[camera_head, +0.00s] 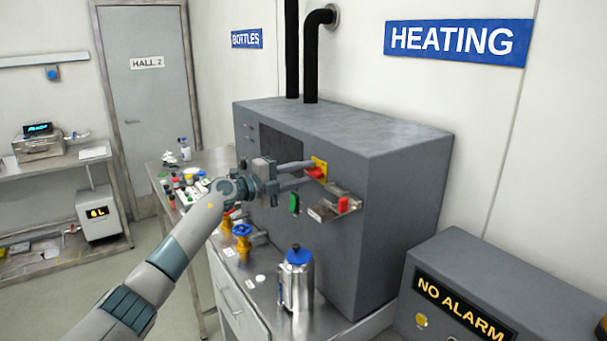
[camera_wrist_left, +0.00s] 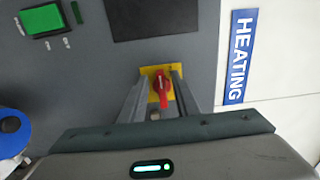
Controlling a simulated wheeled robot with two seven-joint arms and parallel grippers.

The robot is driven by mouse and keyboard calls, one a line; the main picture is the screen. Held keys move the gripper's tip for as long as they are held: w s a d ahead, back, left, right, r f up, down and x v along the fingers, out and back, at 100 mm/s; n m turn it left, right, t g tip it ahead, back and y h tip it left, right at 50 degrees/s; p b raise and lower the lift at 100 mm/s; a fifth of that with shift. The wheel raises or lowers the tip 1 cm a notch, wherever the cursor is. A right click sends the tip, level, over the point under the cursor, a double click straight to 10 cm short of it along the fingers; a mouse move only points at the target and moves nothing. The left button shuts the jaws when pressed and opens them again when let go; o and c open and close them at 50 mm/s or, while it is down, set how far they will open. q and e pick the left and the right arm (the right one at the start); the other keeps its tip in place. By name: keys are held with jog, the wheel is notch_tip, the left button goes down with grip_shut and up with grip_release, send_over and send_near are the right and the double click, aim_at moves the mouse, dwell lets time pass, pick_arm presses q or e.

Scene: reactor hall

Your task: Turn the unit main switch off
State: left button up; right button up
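The main switch is a red rotary handle (camera_head: 315,172) on a yellow plate (camera_head: 321,163), on the front of the grey heating unit (camera_head: 390,170). In the left wrist view the red handle (camera_wrist_left: 162,88) stands nearly upright in the picture, on the yellow plate (camera_wrist_left: 149,71). My left gripper (camera_head: 314,171) reaches the plate, with one finger on each side of the handle. In the wrist view my left gripper (camera_wrist_left: 161,82) is open, with a gap visible between the handle and each finger. My right gripper is in neither view.
Below the switch are a green switch (camera_head: 294,203) and a red switch (camera_head: 343,205) beside a clear cover (camera_head: 325,210). A NO ALARM box (camera_head: 470,300) is at right.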

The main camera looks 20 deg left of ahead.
pick_arm(q)
jog(key=shift+s, duration=0.1)
jog(key=b+v, duration=0.7)
jog(key=v, duration=1)
jog(key=shift+b, duration=0.35)
jog(key=shift+a+f, duration=0.1)
jog(key=shift+a, duration=0.05)
